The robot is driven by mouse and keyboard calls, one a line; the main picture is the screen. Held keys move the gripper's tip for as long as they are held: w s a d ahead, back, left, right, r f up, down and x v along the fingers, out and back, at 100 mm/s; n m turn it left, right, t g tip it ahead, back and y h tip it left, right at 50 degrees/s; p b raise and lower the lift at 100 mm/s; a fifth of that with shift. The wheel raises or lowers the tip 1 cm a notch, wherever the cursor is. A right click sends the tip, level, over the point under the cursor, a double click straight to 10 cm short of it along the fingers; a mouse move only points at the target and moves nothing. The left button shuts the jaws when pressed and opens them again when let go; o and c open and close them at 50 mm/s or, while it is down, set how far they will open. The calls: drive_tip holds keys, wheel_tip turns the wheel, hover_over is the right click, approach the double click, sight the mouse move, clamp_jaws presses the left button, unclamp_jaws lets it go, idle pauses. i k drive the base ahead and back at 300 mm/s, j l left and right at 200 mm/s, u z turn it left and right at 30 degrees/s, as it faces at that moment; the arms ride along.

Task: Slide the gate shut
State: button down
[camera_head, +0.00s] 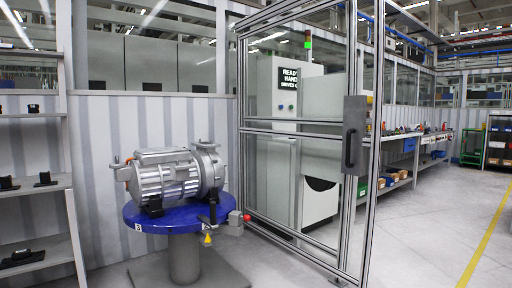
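The gate is an aluminium-profile frame (293,133) with see-through panels in the middle of the head view. A dark upright handle (352,150) sits on a grey plate (357,108) at its right side, by a tall post (376,130). Frame members overlap there, so I cannot tell exactly where the gate's edge ends or how far open it stands. A bottom rail (290,245) runs along the floor below the frame. My gripper is not in view, and nothing is seen touching the handle.
A grey motor-like drive unit (170,180) stands on a round blue pedestal table (165,222), left of the gate. A red knob (247,217) shows at the table's right. A control cabinet (275,150) is behind the frame. Shelves (35,190) stand at left. Floor (430,235) at right is clear.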

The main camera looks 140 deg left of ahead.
sight(354, 141)
drive_tip(key=j+u, duration=0.5)
drive_tip(key=i+j+u, duration=0.1)
drive_tip(key=j+u, duration=0.4)
drive_tip(key=i+j+u, duration=0.15)
drive_tip(key=j+u, duration=0.15)
drive_tip(key=u, duration=0.2)
drive_tip(key=i+j+u, duration=1.05)
drive_tip(key=u, duration=0.15)
drive_tip(key=i+u, duration=0.7)
drive_tip(key=i, duration=0.15)
drive_tip(key=i+l+u, duration=0.3)
drive_tip(key=i, duration=0.15)
drive_tip(key=i+l+u, duration=0.25)
drive_tip(key=i, duration=0.15)
drive_tip(key=i+l+u, duration=0.75)
drive_tip(key=u, duration=0.2)
drive_tip(key=i+l+u, duration=0.15)
drive_tip(key=l+u, duration=0.2)
drive_tip(key=i+l+u, duration=0.1)
drive_tip(key=l+u, duration=0.25)
drive_tip(key=i+l+u, duration=0.1)
drive_tip(key=l+u, duration=0.25)
drive_tip(key=l, duration=0.15)
drive_tip(key=l+u, duration=0.5)
drive_tip(key=l, duration=0.4)
drive_tip(key=k, duration=0.05)
